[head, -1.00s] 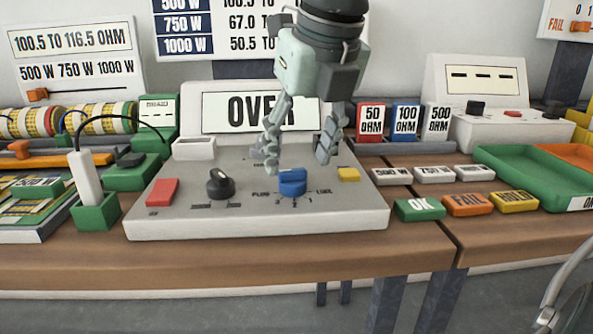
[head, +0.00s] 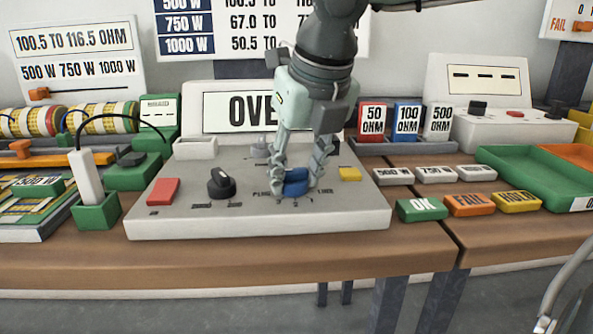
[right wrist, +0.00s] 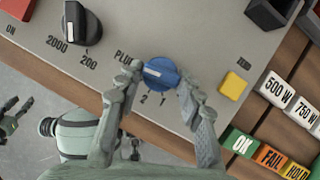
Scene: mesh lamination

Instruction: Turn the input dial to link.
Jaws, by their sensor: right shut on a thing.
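The input dial is a blue knob (head: 295,187) on the sloped grey panel (head: 340,215); it also shows in the right wrist view (right wrist: 162,76). Its white mark lies on the side toward the PLUG label in the right wrist view. My right gripper (head: 297,188) reaches down from above with one finger on each side of the knob, shut on it. The fingers hide part of the scale around it. In the right wrist view, grey-green parts that look like my left gripper (right wrist: 18,112) hang low at the left edge; their opening is unclear.
A black dial (head: 221,184) and a red button (head: 163,191) are on the panel's left, a yellow button (head: 349,174) on its right. Behind, a display (head: 235,112) reads OVER, partly covered by my arm. OK, FAIL and HOLD blocks stand to the right.

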